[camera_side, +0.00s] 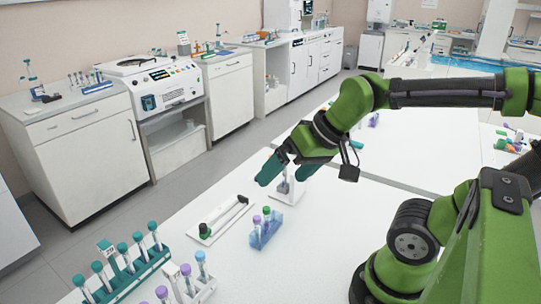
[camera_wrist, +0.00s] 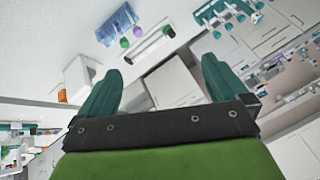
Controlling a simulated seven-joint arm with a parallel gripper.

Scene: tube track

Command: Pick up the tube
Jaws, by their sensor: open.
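A small blue rack (camera_side: 265,234) on the white table holds a purple-capped tube (camera_side: 257,219) and a green-capped tube (camera_side: 267,211), both upright. The rack (camera_wrist: 113,22) also shows at the top of the wrist view. Left of it, a white tray (camera_side: 205,236) bears a long piece with dark ends (camera_side: 226,212); I cannot tell whether this is a tube. My gripper (camera_side: 287,175), with teal fingers, is open and empty, above and behind the rack. In the wrist view its fingers (camera_wrist: 161,70) are wide apart with nothing between them.
A white stand (camera_side: 290,190) is close to my gripper. A teal rack (camera_side: 128,275) of teal-capped tubes and a white rack (camera_side: 205,291) with several tubes stand at the front left. Bare table (camera_side: 330,240) lies right of the blue rack.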

